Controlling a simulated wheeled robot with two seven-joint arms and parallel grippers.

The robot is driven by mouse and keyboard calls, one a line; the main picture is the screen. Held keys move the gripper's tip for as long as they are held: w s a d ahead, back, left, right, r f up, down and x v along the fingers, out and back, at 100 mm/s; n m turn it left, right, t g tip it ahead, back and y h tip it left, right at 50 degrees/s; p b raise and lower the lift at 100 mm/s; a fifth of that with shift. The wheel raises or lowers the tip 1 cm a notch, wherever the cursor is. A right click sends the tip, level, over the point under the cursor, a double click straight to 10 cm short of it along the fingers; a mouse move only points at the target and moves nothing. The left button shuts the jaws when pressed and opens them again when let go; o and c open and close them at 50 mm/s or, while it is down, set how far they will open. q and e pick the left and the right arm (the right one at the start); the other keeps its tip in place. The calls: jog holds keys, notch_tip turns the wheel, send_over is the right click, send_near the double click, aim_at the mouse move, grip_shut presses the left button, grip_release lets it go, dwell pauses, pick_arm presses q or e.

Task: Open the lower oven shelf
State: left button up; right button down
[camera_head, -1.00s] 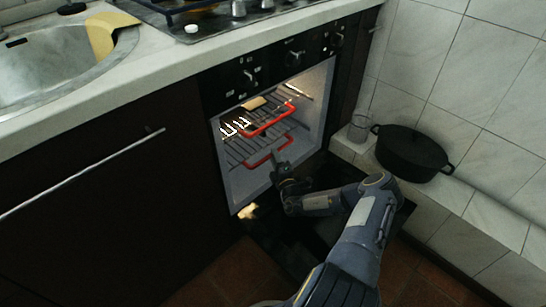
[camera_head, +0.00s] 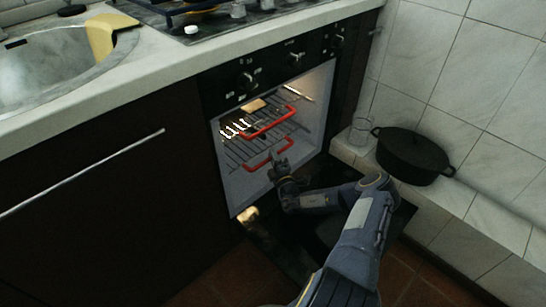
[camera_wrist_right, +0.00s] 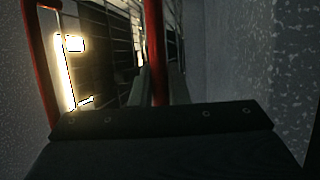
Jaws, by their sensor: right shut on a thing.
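The oven (camera_head: 325,115) stands open, its dark door (camera_head: 290,245) folded down. Inside are two wire shelves with red handles. The lower oven shelf (camera_head: 236,155) has its red handle (camera_head: 257,163) below the upper red handle (camera_head: 270,126). Both shelves look inside the cavity. My right gripper (camera_head: 276,162) reaches over the lowered door and is shut on the lower red handle. In the right wrist view a red bar (camera_wrist_right: 158,50) runs between the fingers (camera_wrist_right: 160,85). My left gripper is not in view.
A black pot (camera_head: 413,158) and a clear glass (camera_head: 360,130) stand on the tiled ledge at right. A cabinet with a long handle (camera_head: 90,170) is left of the oven. The counter and sink (camera_head: 50,70) are above it.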

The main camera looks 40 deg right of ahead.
jog(key=s+p, duration=0.1)
jog(key=s, duration=0.3)
jog(key=s+p, duration=0.2)
jog(key=s, duration=0.2)
jog(key=s+d+p, duration=0.1)
jog(key=s+p, duration=0.1)
jog(key=s, duration=0.3)
jog(key=shift+d+r, duration=0.1)
jog(key=shift+r, duration=0.05)
jog(key=s, duration=0.5)
jog(key=s+p, duration=0.1)
jog(key=s, duration=0.4)
jog(key=s+d+p, duration=0.1)
jog(key=s, duration=0.4)
jog(key=shift+s+d+f, duration=0.1)
jog(key=shift+s+f, duration=0.1)
jog(key=c, duration=1.4)
grip_release()
jog(key=shift+r, duration=0.15)
